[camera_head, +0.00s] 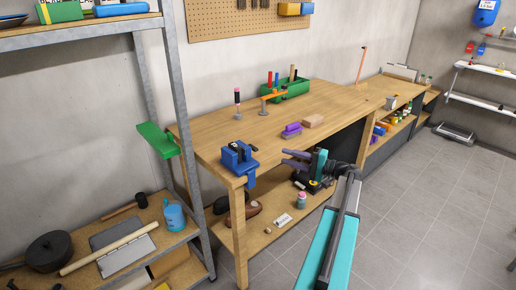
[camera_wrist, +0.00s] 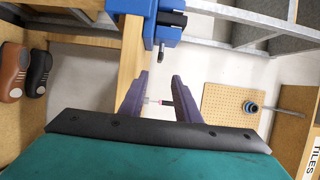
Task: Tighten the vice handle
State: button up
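A blue vice (camera_head: 236,160) is fixed at the near corner of the wooden workbench (camera_head: 215,143). In the wrist view the vice (camera_wrist: 143,8) is at the top, with a dark cylindrical part (camera_wrist: 172,19). A short grey and dark bar (camera_wrist: 161,50) sticks out of it, probably the handle. My gripper (camera_head: 288,160) is right of the vice in the head view, its purple fingers pointing towards it. In the wrist view my gripper (camera_wrist: 162,88) is open. Its fingers are apart, and the bar shows beyond their tips, not between them. The handle is not clear in the head view.
On the bench are a purple block (camera_head: 292,130), a wooden block (camera_head: 313,121), a screwdriver-like tool (camera_head: 237,101) and a green tool holder (camera_head: 285,91). A metal shelf (camera_head: 183,110) stands left. A lower shelf (camera_head: 262,225) holds shoes and small items.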

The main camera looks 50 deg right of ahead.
aim_at(257, 149)
jog(key=shift+a+p+x, duration=0.1)
jog(key=shift+p+x, duration=0.9)
jog(key=shift+x, duration=2.55)
jog(key=shift+a+p+x, duration=0.15)
jog(key=shift+p+x, duration=0.8)
jog(key=shift+x, duration=2.65)
jog(key=shift+s, duration=0.1)
